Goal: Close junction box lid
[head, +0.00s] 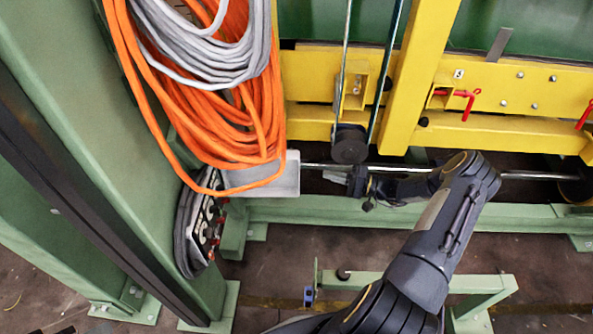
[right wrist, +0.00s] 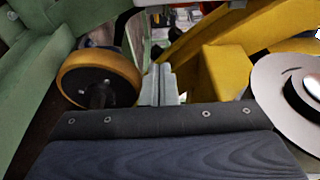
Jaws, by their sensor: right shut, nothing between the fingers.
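A light grey box-like part (head: 289,180), which looks like the junction box or its lid, sits behind the hanging cables beside the green column. The cables cover much of it, and I cannot tell the lid from the box or how far it stands open. My right gripper (head: 336,177) is just to the right of this part, with its fingertips pointing left towards it. A small gap shows between them in the head view. In the right wrist view the fingers (right wrist: 160,85) are together and empty. My left gripper is out of view.
Orange cable (head: 255,125) and grey cable (head: 215,45) hang in loops over the grey part. A green column (head: 110,130) stands at left, with a black connector panel (head: 197,225) on it. A yellow frame (head: 420,70) and a metal rod (head: 535,175) lie around my right arm.

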